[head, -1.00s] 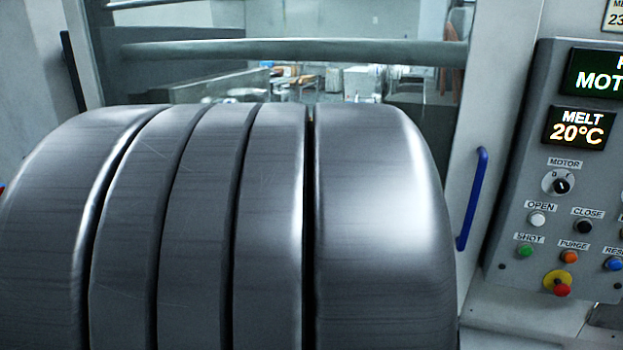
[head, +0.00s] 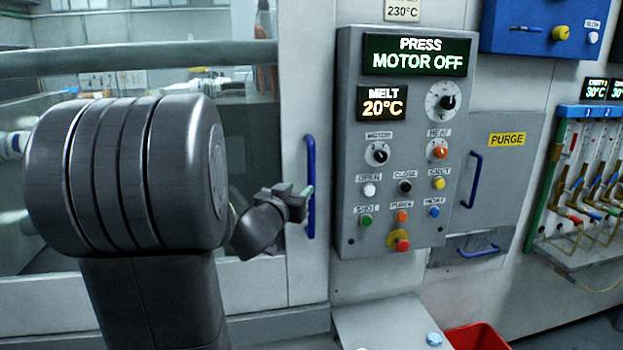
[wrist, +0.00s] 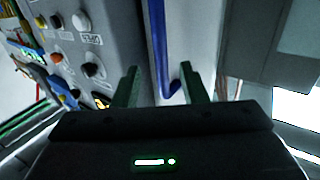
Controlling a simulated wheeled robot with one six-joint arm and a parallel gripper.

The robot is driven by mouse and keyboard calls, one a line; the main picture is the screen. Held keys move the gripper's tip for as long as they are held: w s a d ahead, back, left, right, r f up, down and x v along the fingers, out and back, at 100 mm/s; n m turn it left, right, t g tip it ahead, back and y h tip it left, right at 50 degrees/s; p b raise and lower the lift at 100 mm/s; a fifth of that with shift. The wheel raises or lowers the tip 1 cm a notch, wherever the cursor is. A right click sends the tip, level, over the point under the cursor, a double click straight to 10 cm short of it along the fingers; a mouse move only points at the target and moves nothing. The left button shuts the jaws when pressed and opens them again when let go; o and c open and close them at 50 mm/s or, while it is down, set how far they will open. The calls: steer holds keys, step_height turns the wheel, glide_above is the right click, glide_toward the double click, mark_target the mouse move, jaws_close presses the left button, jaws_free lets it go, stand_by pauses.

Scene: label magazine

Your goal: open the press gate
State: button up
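The press gate (head: 284,150) is a pale-framed door with a large window, on the left in the head view. Its blue upright bar handle (head: 310,160) is on the right edge of the frame. My gripper (head: 299,190) is at the lower half of this handle. In the wrist view, my gripper (wrist: 158,84) has its two green fingers apart, and the blue handle (wrist: 157,40) shows between them. The fingers are not closed on it. Whether the handle is fully within the fingers' reach I cannot tell. My arm hides part of the gate's window.
Right of the gate is a control panel (head: 347,215) reading "MOTOR OFF" and "MELT 20°C", with several buttons. A purge cover (head: 520,165) with a blue handle lies further right. A red bin (head: 478,338) and a pale ledge (head: 380,320) are below.

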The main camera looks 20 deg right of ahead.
mark_target(310, 179)
steer(key=p+x, duration=0.1)
steer(key=x, duration=0.8)
steer(key=shift+w+d, duration=0.2)
steer(key=shift+w, duration=0.05)
jaws_close()
